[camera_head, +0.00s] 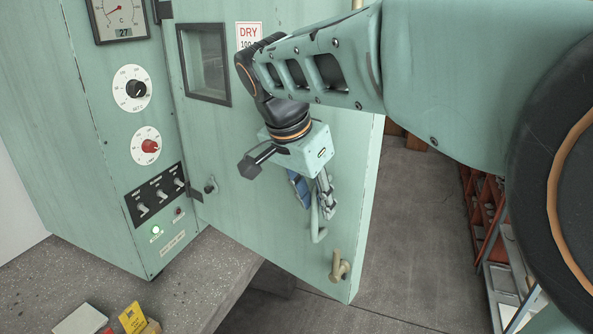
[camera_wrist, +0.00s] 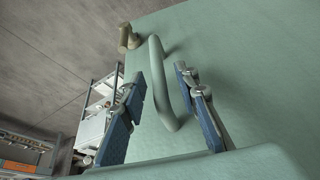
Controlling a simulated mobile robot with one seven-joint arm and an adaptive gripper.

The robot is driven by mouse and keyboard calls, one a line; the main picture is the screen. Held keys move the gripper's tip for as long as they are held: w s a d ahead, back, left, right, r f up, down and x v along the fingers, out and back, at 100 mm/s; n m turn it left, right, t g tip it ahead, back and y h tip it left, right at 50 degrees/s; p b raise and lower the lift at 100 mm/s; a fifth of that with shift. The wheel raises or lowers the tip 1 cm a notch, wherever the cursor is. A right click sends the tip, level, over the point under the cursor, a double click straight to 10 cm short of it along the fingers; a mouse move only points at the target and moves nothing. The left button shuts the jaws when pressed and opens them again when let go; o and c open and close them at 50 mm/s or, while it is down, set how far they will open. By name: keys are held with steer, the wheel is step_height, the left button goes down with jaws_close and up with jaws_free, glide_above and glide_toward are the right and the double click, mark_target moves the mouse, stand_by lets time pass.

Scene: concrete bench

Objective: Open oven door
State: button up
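The pale green oven door (camera_head: 255,205), with a small dark window, stands swung out at an angle from the oven body (camera_head: 95,180). Its free edge is at the right, beyond the bench. A green loop handle (camera_head: 317,226) is low on the door near that edge; it also shows in the wrist view (camera_wrist: 168,85). My gripper (camera_head: 313,190) is at the handle's upper part in the head view. In the wrist view my gripper (camera_wrist: 165,105) is open, with one blue-padded finger on each side of the handle and visible gaps. Contact is not evident.
A brass-coloured knob (camera_head: 340,266) sits below the handle. The oven stands on a speckled concrete bench (camera_head: 205,275) with a yellow box (camera_head: 132,318) at its front. A shelf rack (camera_head: 490,245) stands at the right. Floor between door and rack is clear.

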step_height(320, 180, up, 7)
steer(key=shift+r, duration=0.1)
stand_by(0.4)
